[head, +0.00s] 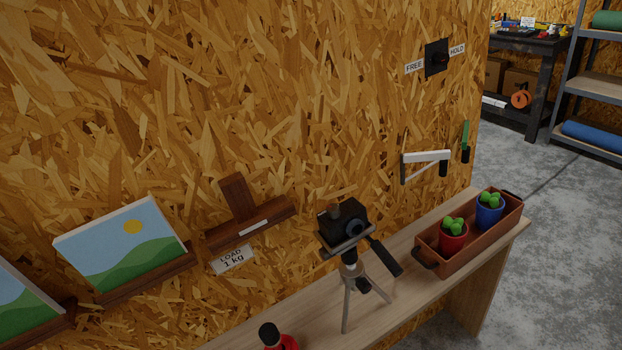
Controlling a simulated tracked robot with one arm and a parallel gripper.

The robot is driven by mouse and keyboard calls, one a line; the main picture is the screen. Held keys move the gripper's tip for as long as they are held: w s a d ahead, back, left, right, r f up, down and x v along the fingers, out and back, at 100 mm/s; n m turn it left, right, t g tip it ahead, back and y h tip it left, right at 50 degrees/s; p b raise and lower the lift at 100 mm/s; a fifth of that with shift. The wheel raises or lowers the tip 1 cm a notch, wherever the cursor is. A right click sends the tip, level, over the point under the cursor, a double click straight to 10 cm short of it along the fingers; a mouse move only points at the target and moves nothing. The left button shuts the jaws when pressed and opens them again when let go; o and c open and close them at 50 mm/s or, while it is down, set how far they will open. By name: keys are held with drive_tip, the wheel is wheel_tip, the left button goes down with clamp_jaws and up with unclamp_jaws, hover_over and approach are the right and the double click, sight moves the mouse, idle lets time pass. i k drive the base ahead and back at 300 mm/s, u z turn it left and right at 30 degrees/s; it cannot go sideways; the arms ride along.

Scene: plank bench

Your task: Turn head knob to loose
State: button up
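A small black camera (342,222) sits on top of a grey tripod (348,300) that stands on the plank bench. A black handle (385,257) sticks out from the tripod head to the lower right. A small dark knob-like part (363,285) shows just below the head; I cannot tell whether it is the head knob. No loose mark is readable on the tripod. My gripper is not in view.
A brown planter tray (470,257) with red and blue pots stands on the bench (415,300), right of the tripod. A red black-topped object (280,342) is at the bottom edge. A black wall switch (437,58) has FREE and HOLD labels. Wall ledges (250,222) are behind left.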

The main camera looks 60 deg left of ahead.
sight(324, 254)
drive_tip(key=u, duration=0.05)
drive_tip(key=k, duration=1.1)
drive_tip(key=u, duration=0.5)
drive_tip(key=i, duration=1)
drive_tip(key=z, duration=0.05)
